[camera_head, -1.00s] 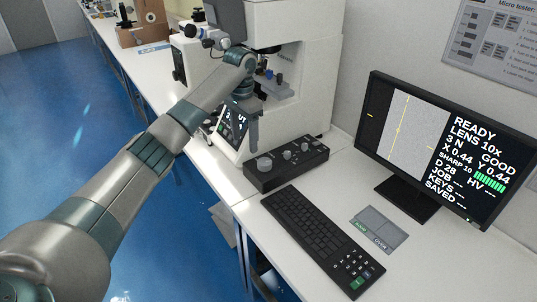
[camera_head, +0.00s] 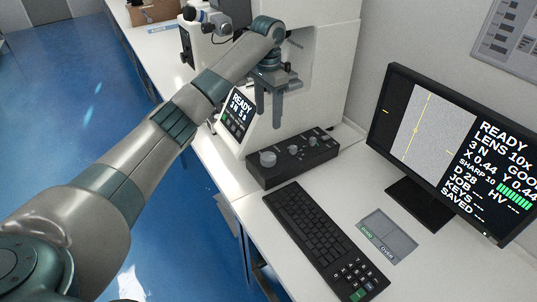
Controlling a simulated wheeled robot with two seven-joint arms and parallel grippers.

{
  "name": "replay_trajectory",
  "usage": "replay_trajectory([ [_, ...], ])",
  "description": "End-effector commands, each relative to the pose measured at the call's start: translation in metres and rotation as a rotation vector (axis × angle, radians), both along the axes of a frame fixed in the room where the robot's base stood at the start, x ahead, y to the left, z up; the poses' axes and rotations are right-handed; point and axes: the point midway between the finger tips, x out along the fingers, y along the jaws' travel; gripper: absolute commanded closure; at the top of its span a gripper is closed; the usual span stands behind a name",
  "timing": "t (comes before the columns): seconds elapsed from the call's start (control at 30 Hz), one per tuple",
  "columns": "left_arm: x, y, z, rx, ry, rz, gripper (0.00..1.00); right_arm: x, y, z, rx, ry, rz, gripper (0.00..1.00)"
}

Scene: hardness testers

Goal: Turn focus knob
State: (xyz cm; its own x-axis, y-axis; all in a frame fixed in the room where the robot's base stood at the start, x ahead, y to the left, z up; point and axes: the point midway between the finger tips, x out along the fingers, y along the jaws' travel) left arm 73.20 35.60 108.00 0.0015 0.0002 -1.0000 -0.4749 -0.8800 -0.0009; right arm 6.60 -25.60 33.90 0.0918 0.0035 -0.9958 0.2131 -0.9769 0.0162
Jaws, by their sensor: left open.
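The hardness tester (camera_head: 335,75) is a large white machine at the top middle, with a small screen reading READY on its front. A black control box (camera_head: 292,158) with a large grey knob (camera_head: 267,158) and smaller knobs lies in front of it. I cannot tell which knob is the focus knob. My left gripper (camera_head: 269,108) is open and points down in front of the tester, above and behind the control box, apart from its knobs. My left forearm covers part of the tester. My right gripper is not in view.
A black keyboard (camera_head: 318,238) lies in front of the control box. A monitor (camera_head: 450,150) reading READY, LENS 10x and SHARP 10 stands at the right. A grey pad (camera_head: 388,236) lies between them. The white bench (camera_head: 345,180) is otherwise clear there.

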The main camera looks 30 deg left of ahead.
Motion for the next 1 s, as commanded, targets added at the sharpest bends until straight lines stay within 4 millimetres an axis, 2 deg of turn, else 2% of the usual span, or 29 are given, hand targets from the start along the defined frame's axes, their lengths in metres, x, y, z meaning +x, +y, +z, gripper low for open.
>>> replay_trajectory([
  [0.17,0.0,-0.001,-0.009,-0.001,0.002,-0.001,0.4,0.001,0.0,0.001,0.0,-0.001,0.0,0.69],
  [0.37,-0.001,0.0,-0.032,-0.001,0.004,0.001,0.4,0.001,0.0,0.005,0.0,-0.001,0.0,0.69],
  [1.0,-0.001,0.0,-0.142,0.0,0.004,0.001,0.4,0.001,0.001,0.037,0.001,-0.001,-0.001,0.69],
])
